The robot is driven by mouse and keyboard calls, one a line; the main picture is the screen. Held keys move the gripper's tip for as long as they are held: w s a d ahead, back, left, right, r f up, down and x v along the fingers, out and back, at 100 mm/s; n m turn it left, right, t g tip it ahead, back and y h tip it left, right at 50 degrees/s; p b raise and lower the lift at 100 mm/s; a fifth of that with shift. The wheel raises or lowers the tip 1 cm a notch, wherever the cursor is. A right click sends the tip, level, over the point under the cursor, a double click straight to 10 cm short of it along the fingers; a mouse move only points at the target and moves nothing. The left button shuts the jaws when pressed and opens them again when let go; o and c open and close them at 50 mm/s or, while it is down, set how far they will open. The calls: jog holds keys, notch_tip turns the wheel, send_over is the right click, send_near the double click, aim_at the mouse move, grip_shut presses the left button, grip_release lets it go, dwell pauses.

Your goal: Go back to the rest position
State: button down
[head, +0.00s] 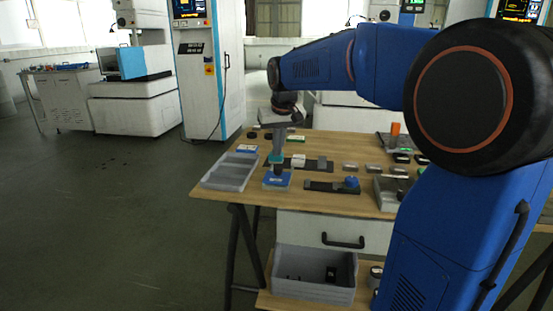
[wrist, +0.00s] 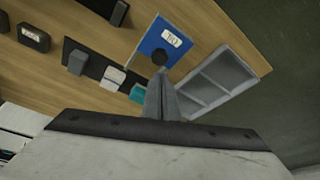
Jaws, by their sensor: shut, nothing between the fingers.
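My gripper (head: 278,166) hangs at the end of my blue arm over the left part of the wooden table (head: 222,196). Its fingers are shut with nothing between them. In the wrist view the shut fingers (wrist: 161,96) point at a blue block with a white label (wrist: 171,40) and a dark round knob. In the head view that blue block (head: 278,180) sits on the table just under the fingertips. I cannot tell whether the fingertips touch the knob.
A grey divided tray (head: 231,172) lies left of the gripper. A dark fixture with a blue piece (head: 351,183) and several small metal blocks lie to the right. A grey bin (head: 314,290) stands on the shelf below. Open floor lies left of the table.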

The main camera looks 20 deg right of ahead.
jog(key=s+a+f, duration=0.1)
jog(key=s, duration=0.9)
jog(key=s+a+f, duration=0.1)
jog(key=s+a, duration=0.1)
jog(key=s, duration=0.8)
jog(key=s+a+f+n+t, duration=0.1)
jog(key=s+f, duration=1)
jog(key=s, duration=0.4)
jog(key=shift+s, duration=0.4)
jog(key=shift+f, duration=0.1)
